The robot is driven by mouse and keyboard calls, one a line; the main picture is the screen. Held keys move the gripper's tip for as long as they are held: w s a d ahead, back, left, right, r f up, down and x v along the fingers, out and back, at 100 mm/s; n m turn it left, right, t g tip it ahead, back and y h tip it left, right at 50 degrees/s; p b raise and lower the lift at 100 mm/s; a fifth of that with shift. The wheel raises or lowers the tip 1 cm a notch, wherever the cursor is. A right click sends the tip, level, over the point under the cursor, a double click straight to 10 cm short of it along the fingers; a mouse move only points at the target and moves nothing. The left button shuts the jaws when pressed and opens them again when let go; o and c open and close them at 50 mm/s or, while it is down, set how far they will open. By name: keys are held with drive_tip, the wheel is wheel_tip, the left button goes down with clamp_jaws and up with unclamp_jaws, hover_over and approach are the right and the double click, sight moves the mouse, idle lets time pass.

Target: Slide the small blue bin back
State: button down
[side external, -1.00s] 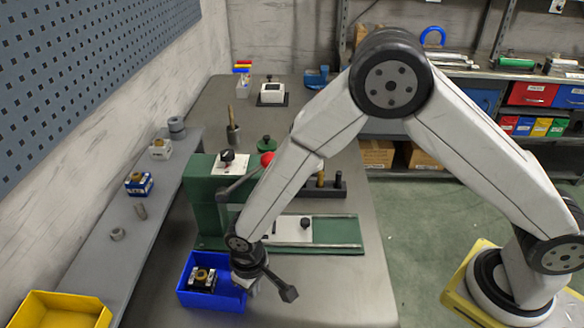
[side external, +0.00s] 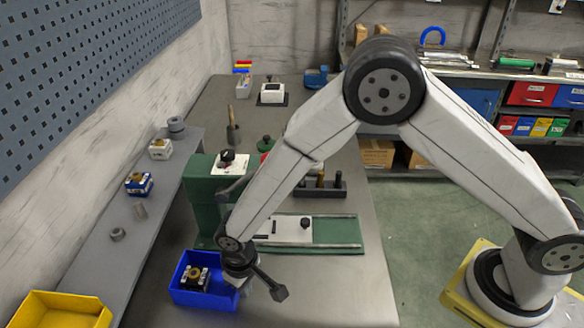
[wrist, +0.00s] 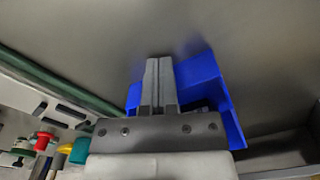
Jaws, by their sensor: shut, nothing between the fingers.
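The small blue bin (side external: 204,299) stands on the grey bench near its front left, with a dark block with a brass-coloured top (side external: 195,277) inside. My gripper (side external: 243,284) is low at the bin's right side, and its fingertips are hard to make out there. In the wrist view my gripper's fingers (wrist: 157,84) are together with nothing between them. They overlap the blue bin (wrist: 234,132) in that view. I cannot tell whether they touch its wall.
A green machine (side external: 207,205) with a rail bed (side external: 335,232) stands behind the bin. A grey ledge (side external: 120,235) runs along the left with several small parts. A yellow bin (side external: 62,312) is at the front left. The bench right of my gripper is clear.

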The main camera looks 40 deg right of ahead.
sight(231, 292)
drive_tip(key=shift+w+a, duration=0.25)
drive_tip(key=shift+w, duration=0.05)
drive_tip(key=shift+w+a, duration=0.25)
idle(0.4)
drive_tip(key=shift+w+a, duration=0.45)
drive_tip(key=shift+w, duration=0.05)
drive_tip(key=shift+w+a, duration=0.15)
drive_tip(key=shift+w, duration=0.05)
idle(0.3)
drive_tip(key=shift+s+d, duration=0.25)
drive_tip(key=shift+r, duration=0.15)
idle(0.3)
drive_tip(key=shift+r, duration=1.35)
drive_tip(key=shift+r, duration=0.2)
drive_tip(key=shift+r, duration=1.3)
